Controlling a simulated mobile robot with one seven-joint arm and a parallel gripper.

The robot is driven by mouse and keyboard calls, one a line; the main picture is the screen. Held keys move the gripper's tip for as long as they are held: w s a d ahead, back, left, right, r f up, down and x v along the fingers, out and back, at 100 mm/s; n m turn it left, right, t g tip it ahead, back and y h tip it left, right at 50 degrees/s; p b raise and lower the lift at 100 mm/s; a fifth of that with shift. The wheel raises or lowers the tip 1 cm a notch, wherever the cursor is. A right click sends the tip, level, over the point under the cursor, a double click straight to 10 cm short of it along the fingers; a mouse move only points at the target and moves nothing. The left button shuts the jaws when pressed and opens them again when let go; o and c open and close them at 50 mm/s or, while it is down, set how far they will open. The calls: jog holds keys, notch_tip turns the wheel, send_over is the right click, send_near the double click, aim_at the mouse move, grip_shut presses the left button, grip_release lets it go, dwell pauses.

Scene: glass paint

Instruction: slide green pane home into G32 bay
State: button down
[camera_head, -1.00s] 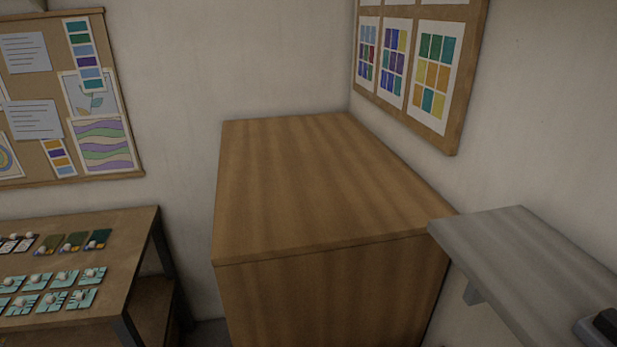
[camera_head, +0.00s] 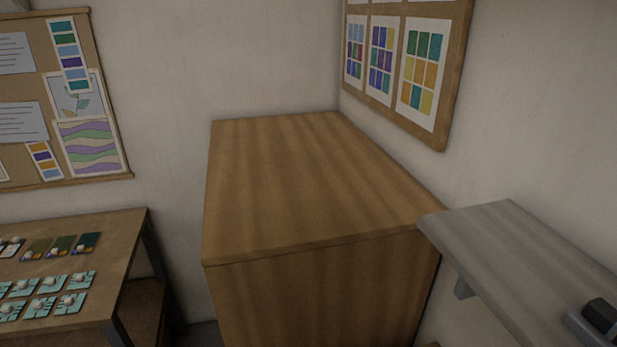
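My gripper is not in view. No bay marked G32 can be made out. Several small panes with pale round knobs lie on the table at the left. Among them are a dark green pane (camera_head: 88,241) and a lighter olive-green pane (camera_head: 64,243) in the back row. I cannot tell whether either is the task's green pane. A front group of teal patterned panes (camera_head: 42,307) lies nearer.
A wooden table (camera_head: 121,232) stands at the left. A large wooden cabinet (camera_head: 310,185) with a bare top fills the middle. A grey shelf (camera_head: 510,240) juts from the right wall, with a dark object (camera_head: 602,314) on it. Pinboards (camera_head: 112,181) hang on the walls.

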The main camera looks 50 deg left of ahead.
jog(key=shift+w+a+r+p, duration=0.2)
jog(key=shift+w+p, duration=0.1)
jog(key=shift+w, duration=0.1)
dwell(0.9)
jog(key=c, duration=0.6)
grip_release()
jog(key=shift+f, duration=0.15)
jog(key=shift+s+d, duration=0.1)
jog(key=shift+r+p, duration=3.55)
jog(key=shift+p, duration=0.15)
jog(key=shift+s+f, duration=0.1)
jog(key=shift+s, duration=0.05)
